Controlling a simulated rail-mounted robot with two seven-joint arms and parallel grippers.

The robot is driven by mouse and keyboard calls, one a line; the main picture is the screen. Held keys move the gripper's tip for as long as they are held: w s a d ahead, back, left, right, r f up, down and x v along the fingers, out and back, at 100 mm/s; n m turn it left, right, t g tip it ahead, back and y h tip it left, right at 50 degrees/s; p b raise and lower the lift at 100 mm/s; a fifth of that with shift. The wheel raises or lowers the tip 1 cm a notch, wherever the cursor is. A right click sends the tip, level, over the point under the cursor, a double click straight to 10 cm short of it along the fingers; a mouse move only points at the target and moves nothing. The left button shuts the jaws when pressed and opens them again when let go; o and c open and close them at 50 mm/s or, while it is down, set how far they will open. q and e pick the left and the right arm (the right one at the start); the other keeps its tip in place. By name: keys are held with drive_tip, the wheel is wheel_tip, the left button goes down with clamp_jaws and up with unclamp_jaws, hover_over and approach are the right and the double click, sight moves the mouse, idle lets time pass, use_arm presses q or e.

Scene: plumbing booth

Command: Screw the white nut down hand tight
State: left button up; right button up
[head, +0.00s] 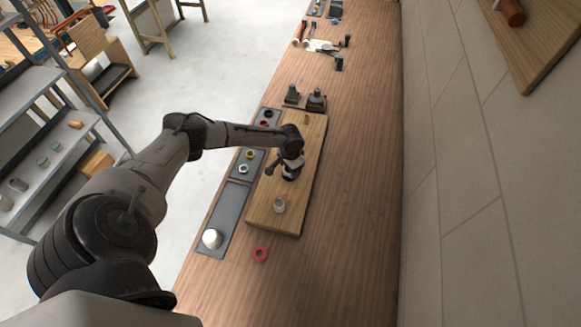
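My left arm reaches in from the lower left, and its gripper (291,168) points down over the wooden board (262,213). The gripper is at a small dark fitting with a pale part, seen just under the fingers. The fingers are too small and dark to tell whether they are open or shut. A small white ring (244,168), which may be a nut, lies in the tray left of the board. I cannot tell whether the pale part under the gripper is the white nut. My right gripper is not in view.
A dark tray (230,207) along the bench's left edge holds a white cup-like piece (211,239) and a yellow ring (250,154). A red ring (260,253) lies before the board. Dark blocks (316,100) stand behind it. The bench right of the board is clear up to the wall.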

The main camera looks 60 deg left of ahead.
use_arm(q)
drive_tip(key=m, duration=0.4)
drive_tip(key=shift+f, duration=0.1)
drive_tip(key=m+b, duration=0.1)
drive_tip(key=m, duration=0.4)
drive_tip(key=shift+f+m, duration=0.1)
drive_tip(key=shift+m, duration=0.2)
drive_tip(key=m+b, duration=0.1)
drive_tip(key=m, duration=0.2)
drive_tip(key=shift+f, duration=0.1)
drive_tip(key=shift+m, duration=1.6)
drive_tip(key=o, duration=1)
drive_tip(key=shift+o, duration=0.2)
drive_tip(key=shift+o, duration=0.8)
